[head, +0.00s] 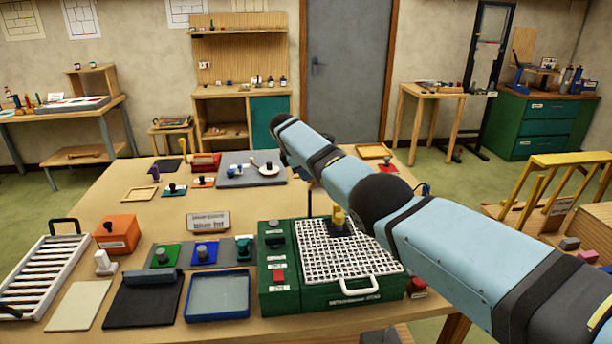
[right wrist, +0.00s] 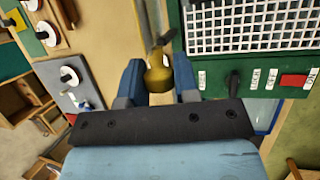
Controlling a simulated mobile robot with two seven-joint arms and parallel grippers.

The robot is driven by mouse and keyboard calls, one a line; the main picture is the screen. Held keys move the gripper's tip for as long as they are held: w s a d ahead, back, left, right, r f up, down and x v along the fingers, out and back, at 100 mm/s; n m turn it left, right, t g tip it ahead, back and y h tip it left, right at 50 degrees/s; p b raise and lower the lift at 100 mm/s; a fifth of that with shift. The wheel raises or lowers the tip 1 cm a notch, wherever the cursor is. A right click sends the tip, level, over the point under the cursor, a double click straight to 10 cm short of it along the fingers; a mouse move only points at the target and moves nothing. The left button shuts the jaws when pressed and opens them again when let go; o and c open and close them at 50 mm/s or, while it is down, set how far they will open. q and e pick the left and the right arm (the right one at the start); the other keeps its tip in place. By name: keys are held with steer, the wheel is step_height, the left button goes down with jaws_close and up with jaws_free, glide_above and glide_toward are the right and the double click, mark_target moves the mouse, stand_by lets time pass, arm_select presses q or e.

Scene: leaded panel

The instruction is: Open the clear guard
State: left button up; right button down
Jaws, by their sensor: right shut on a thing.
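A green machine (head: 285,297) stands at the front of the table with a white grid (head: 345,255) on top. A white loop handle (head: 373,286) is at the grid's front edge. I cannot make out the clear guard's sheet or tell how it lies. My right gripper (right wrist: 158,72) is shut on a yellow, bulb-shaped thing (right wrist: 158,80) with a dark part, beside the machine in the right wrist view. In the head view a yellow piece (head: 338,216) with a black base shows at the grid's back; my arm hides the gripper. My left gripper is not in view.
The machine's side panel carries a red switch (head: 278,276). A small sign (head: 208,221) and a grey mat (head: 250,181) are behind. My right arm crosses above the table.

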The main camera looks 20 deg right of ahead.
stand_by(0.6)
steer(key=c, duration=0.9)
jaws_free()
steer(key=b+v, duration=0.1)
steer(key=v, duration=1.2)
steer(key=shift+w+a+r, duration=0.1)
steer(key=shift+a+r, duration=0.1)
steer(key=shift+r, duration=0.1)
